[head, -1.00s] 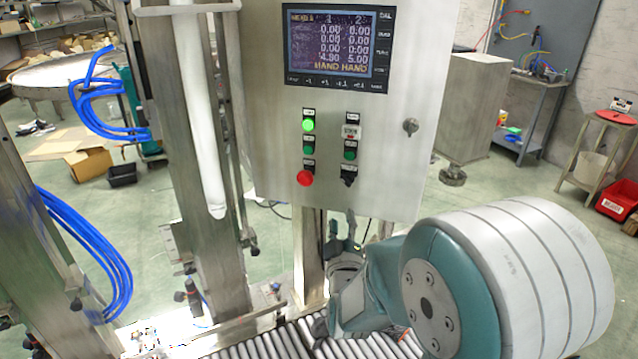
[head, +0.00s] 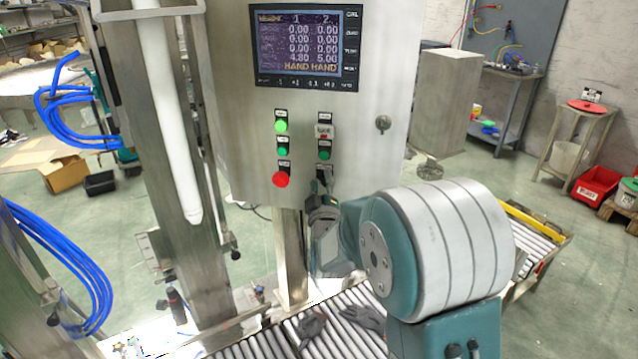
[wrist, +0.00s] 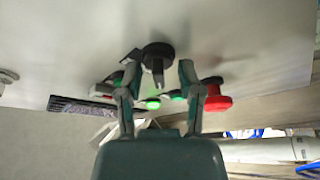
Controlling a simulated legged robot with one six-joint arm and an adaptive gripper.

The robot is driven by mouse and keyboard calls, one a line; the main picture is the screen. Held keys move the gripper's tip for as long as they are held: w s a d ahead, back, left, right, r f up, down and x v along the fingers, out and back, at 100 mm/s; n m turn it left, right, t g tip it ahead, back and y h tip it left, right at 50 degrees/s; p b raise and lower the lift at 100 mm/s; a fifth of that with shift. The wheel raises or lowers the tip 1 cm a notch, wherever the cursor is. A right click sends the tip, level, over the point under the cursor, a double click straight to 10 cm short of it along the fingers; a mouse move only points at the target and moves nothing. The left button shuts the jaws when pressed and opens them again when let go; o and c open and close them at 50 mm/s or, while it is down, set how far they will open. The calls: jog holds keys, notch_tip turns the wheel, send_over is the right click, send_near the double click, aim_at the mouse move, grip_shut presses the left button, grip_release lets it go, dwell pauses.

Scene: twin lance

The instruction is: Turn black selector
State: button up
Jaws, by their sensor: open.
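The black selector (head: 322,171) is at the bottom of the right column of controls on the grey cabinet (head: 370,60). In the head view my gripper (head: 325,198) is just below it and partly hides it. In the wrist view the selector (wrist: 158,52) is a round black knob with a raised handle. My gripper (wrist: 158,72) is open, one finger on either side of the handle. It looks empty. Whether the fingertips touch the knob cannot be told.
A red button (head: 281,180) is left of the selector, with green buttons (head: 281,126) above it. The red button (wrist: 217,97) shows beside the right finger in the wrist view. A roller conveyor (head: 335,340) with dark gloves (head: 365,317) lies below.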

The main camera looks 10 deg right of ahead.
jog(key=shift+d, duration=0.35)
jog(key=shift+a, duration=0.25)
grip_shut()
jog(key=shift+a, duration=0.2)
jog(key=shift+r, duration=0.1)
jog(key=shift+m, duration=0.9)
jog(key=shift+m+h, duration=0.4)
